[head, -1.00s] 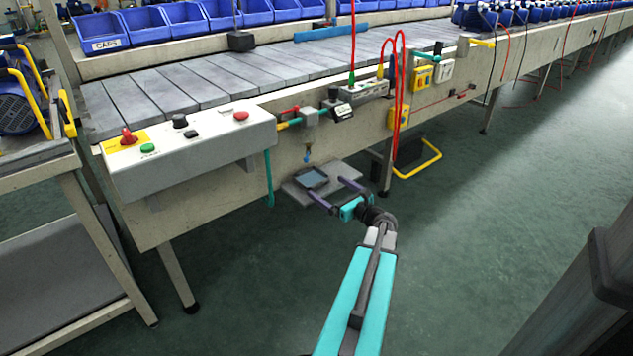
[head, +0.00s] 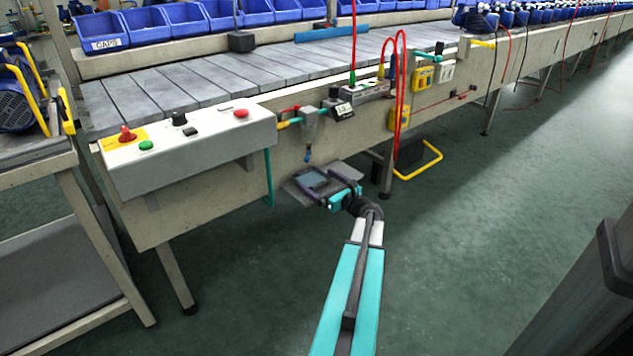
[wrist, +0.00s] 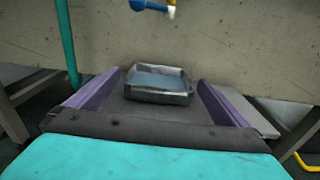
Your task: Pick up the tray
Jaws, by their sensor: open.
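The tray (head: 315,180) is a small, shallow, dark-rimmed square with a blue-grey inside. It rests on a flat grey plate (head: 293,188) low beside the conveyor's side panel. In the wrist view the tray (wrist: 158,86) sits between and ahead of my open fingers. My gripper (head: 322,183) is open, its two purple fingers reaching over the plate on either side of the tray. In the wrist view my gripper (wrist: 155,95) shows a gap between each finger and the tray. No contact with the tray is visible.
A blue-tipped drain fitting (head: 308,156) hangs just above the tray; its tip (wrist: 150,6) shows in the wrist view. A teal hose (head: 268,178) hangs to the left. Floor in front is open.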

